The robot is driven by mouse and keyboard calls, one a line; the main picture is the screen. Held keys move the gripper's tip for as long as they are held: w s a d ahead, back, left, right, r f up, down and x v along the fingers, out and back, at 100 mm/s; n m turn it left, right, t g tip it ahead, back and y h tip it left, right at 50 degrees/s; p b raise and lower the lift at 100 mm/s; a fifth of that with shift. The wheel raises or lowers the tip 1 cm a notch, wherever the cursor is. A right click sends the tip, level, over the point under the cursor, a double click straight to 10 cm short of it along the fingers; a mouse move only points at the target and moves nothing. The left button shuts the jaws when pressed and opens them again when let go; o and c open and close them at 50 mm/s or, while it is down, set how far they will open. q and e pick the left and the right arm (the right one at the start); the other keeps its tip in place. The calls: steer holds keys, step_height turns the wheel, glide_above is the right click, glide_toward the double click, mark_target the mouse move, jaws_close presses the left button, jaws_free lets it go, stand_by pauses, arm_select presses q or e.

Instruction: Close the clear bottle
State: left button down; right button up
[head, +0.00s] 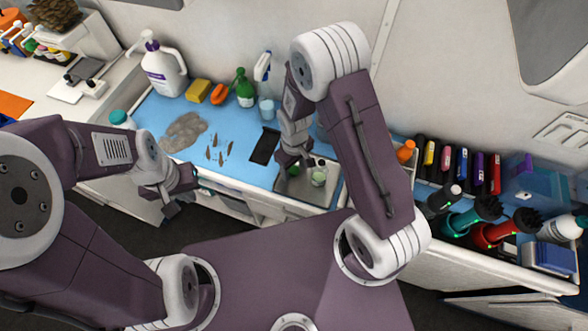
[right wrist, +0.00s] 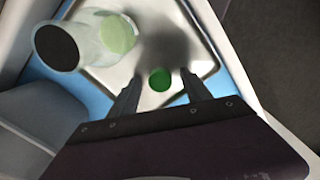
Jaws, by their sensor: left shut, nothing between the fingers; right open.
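The clear bottle (head: 319,174) stands on a metal tray (head: 303,192) in the head view, with pale green liquid low inside. In the right wrist view the clear bottle (right wrist: 82,43) shows its dark open mouth, with no cap on it. A small green cap (right wrist: 160,79) lies on the tray beside the bottle. My right gripper (head: 288,162) is open above the tray. In its wrist view the cap appears between the two fingertips, apart from both. My left gripper (head: 171,211) is shut and empty in front of the counter, away from the bottle.
A blue mat (head: 222,119) covers the counter. A dark flat item (head: 264,146) lies left of the tray. A small blue cup (head: 267,109), a green spray bottle (head: 243,88) and a white pump bottle (head: 163,68) stand behind. A crowded tool rack (head: 470,205) is at the right.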

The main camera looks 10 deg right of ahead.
mark_target(295, 173)
jaws_close()
steer(key=shift+r, duration=0.1)
steer(key=shift+r, duration=0.3)
steer(key=r, duration=0.2)
steer(key=s+r, duration=0.1)
steer(key=r, duration=0.1)
steer(key=s+r, duration=0.6)
steer(key=s, duration=0.4)
steer(key=shift+s+a, duration=0.35)
steer(key=shift+a, duration=0.05)
steer(key=shift+r, duration=0.1)
